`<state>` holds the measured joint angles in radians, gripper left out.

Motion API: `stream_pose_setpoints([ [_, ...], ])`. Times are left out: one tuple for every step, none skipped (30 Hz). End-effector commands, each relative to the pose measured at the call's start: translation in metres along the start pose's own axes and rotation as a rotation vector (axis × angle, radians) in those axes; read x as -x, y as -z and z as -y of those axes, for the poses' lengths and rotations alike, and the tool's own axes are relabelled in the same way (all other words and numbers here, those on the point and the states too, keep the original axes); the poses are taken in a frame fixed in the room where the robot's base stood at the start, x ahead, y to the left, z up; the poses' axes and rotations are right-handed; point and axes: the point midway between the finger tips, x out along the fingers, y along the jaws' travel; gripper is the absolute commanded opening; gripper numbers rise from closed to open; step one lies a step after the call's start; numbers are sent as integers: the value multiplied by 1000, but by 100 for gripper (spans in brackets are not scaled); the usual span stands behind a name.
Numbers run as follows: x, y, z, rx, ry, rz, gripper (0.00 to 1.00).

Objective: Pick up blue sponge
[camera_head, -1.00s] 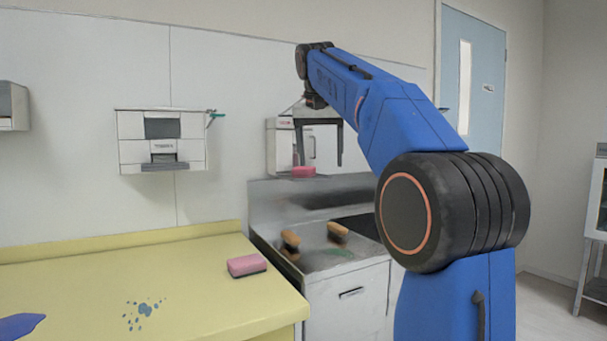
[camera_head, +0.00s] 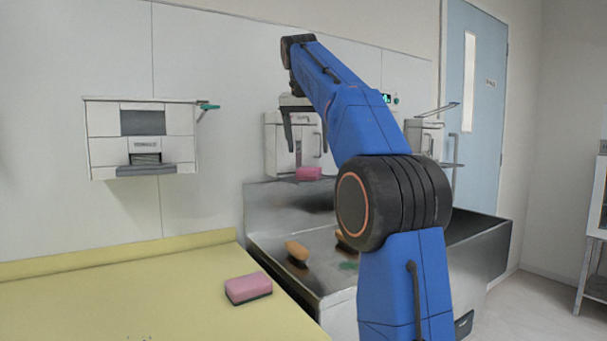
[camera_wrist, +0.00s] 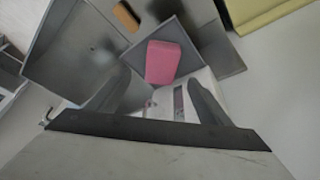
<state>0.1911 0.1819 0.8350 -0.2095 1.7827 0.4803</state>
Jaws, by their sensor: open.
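No blue sponge shows in the current frames. A pink sponge (camera_head: 309,173) sits beneath my gripper near the white wall unit. A pink sponge (camera_wrist: 163,62) also lies on a grey surface beyond my fingers in the wrist view. A second pink sponge (camera_head: 248,288) with a dark underside lies on the yellow counter. My gripper (camera_head: 308,150) is open and empty, pointing down in front of the white unit. In the wrist view its two fingers (camera_wrist: 158,78) stand apart on either side below the sponge. Whether they touch it cannot be told.
A metal sink (camera_head: 372,270) stands right of the yellow counter (camera_head: 130,290), partly hidden by my arm. Two brown brushes (camera_head: 297,252) lie at it. A wall dispenser (camera_head: 140,140) hangs at left. A blue door (camera_head: 472,110) is behind at right.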

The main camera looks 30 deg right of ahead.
Motion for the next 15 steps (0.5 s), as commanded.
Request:
stream_pose_setpoints([
  [0, 0, 0, -1, 0, 0, 73],
  [-2, 0, 0, -1, 0, 0, 73],
  [-4, 0, 0, -1, -1, 1, 73],
  [-6, 0, 0, -1, -1, 1, 73],
  [-8, 0, 0, -1, -1, 1, 73],
  [-12, 0, 0, -1, -1, 1, 73],
  [-14, 0, 0, 0, -1, 1, 73],
  [-17, 0, 0, 0, -1, 1, 73],
  [-21, 0, 0, 0, -1, 1, 73],
  [-23, 0, 0, 0, -1, 1, 73],
  [-25, 0, 0, 0, 0, 0, 73],
  [-29, 0, 0, 0, -1, 1, 73],
  [-32, 0, 0, 0, -1, 2, 73],
  [-36, 0, 0, 0, -1, 2, 73],
  [-41, 0, 0, 0, -1, 2, 73],
])
